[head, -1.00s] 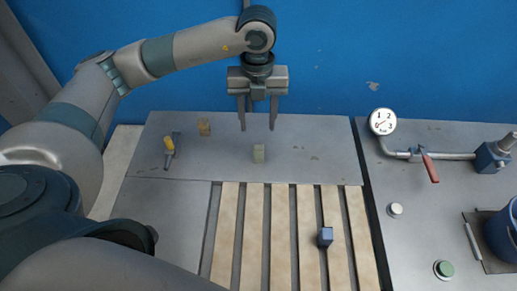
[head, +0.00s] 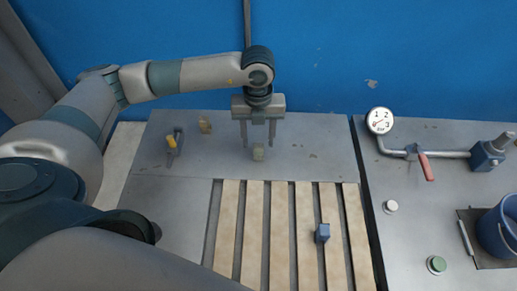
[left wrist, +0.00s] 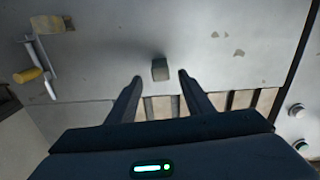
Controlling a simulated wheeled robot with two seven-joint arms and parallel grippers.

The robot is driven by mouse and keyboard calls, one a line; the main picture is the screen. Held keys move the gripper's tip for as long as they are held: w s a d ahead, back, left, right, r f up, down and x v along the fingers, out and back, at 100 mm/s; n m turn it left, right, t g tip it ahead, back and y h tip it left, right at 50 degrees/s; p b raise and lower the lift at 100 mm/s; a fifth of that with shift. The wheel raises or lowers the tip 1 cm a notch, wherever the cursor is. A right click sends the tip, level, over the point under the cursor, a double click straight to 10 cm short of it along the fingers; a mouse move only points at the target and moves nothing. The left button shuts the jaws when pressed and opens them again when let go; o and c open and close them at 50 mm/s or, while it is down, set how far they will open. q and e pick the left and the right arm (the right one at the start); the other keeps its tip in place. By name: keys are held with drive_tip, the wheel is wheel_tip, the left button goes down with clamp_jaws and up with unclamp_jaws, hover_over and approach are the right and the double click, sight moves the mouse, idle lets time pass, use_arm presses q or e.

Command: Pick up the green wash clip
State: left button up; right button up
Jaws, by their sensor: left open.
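The green wash clip, a small grey-green block (head: 258,154), sits upright on the grey metal plate (head: 310,150), just behind the slatted part. My left gripper (head: 258,146) points down over it, open and empty, with its two fingertips either side of the block in the head view. In the left wrist view the clip (left wrist: 160,70) shows between and slightly beyond the open fingertips (left wrist: 160,76); I cannot tell the exact height gap. My right gripper is not in view.
A blue block (head: 323,232) sits on the pale slats (head: 250,230). At right are a gauge (head: 380,120), a red-handled valve (head: 426,167) and a blue bucket (head: 497,230).

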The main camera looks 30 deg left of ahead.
sight(259, 145)
use_arm(q)
drive_tip(key=shift+f+p, duration=0.3)
wheel_tip(259, 145, down, 3)
drive_tip(key=shift+w+f+p, duration=0.1)
drive_tip(key=shift+p, duration=0.7)
drive_tip(key=shift+f, duration=0.45)
drive_tip(key=c, duration=1.1)
